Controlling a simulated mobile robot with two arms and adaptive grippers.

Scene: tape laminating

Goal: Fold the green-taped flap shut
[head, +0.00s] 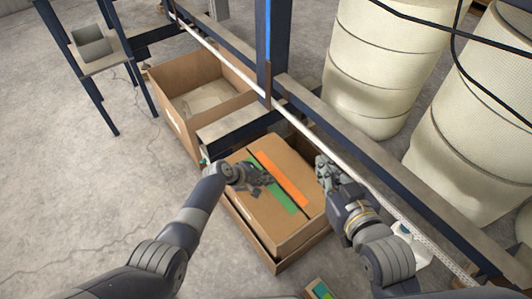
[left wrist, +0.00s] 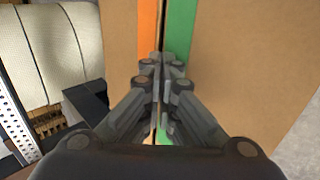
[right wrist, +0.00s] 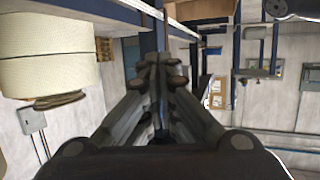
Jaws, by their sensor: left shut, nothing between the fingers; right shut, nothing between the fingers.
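A cardboard box (head: 270,226) stands in the middle of the head view. Its top flaps lie about flat, with a narrow dark seam between them. The green-taped flap (head: 272,184) carries a green strip, and the flap beside it has an orange strip (head: 284,179). Both strips also show in the left wrist view, green (left wrist: 181,30) and orange (left wrist: 147,28). My left gripper (head: 268,183) is shut and empty over the green strip, close to the seam; I cannot tell if it touches. My right gripper (head: 323,165) is shut and empty beside the box's right edge.
An open cardboard box (head: 185,72) stands behind, further left. A metal rail (head: 300,125) and a blue post (head: 272,50) run behind the box. Large cream-coloured containers (head: 375,70) stand at right. Open floor (head: 90,190) lies at left.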

